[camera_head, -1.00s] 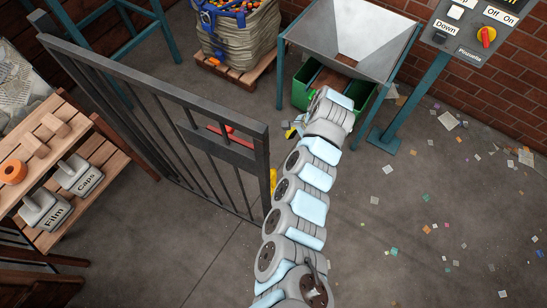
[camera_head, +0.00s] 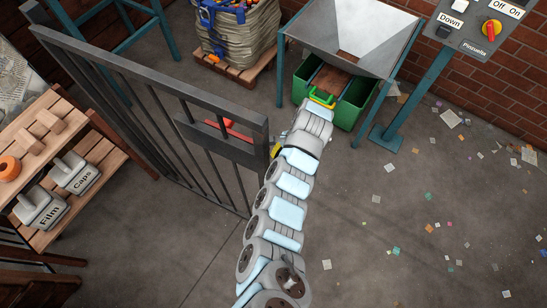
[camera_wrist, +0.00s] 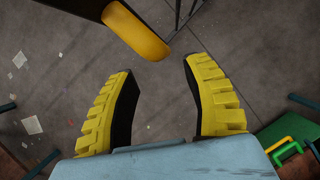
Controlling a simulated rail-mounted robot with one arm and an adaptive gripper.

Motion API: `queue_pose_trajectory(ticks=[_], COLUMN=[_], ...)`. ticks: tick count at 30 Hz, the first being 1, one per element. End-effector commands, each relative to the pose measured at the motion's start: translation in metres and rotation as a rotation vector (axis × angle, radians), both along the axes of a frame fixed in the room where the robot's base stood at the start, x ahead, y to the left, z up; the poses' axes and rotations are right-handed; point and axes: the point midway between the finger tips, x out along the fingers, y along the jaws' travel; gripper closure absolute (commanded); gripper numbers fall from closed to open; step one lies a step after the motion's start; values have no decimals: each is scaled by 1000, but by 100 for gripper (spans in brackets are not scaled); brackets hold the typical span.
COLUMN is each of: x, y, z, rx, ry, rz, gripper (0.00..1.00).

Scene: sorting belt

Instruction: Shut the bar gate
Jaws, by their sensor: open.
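The bar gate (camera_head: 150,72) is a dark grey metal frame with upright bars, standing open into the room in the head view. A red part (camera_head: 228,128) shows by the plate near its free end. In the wrist view a rounded yellow piece (camera_wrist: 138,32), apparently the gate's grip, juts from a dark part at the top. My gripper (camera_wrist: 160,88) has yellow ribbed fingers with black pads. It is open and empty, with the yellow piece beyond its fingertips and apart from them. In the head view my arm hides most of the gripper; a bit of yellow shows beside the gate's free end.
A hopper (camera_head: 318,22) stands over a green bin (camera_head: 352,108) behind my arm. A control post (camera_head: 410,95) is right of it. A wooden rack (camera_head: 100,158) with Film and Caps weights stands at left. The littered floor at right is open.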

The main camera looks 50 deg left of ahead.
Motion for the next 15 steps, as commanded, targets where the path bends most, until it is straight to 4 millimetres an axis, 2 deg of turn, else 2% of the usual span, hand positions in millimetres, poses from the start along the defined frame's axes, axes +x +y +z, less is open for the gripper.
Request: queue_pose_trajectory(ticks=[1,6,15], x=[-5,-15,-27], y=[2,5,7], z=[-14,-41,-68], rx=[1,0,0], ry=[1,1,0], rz=[2,3,1], gripper=[50,50,50])
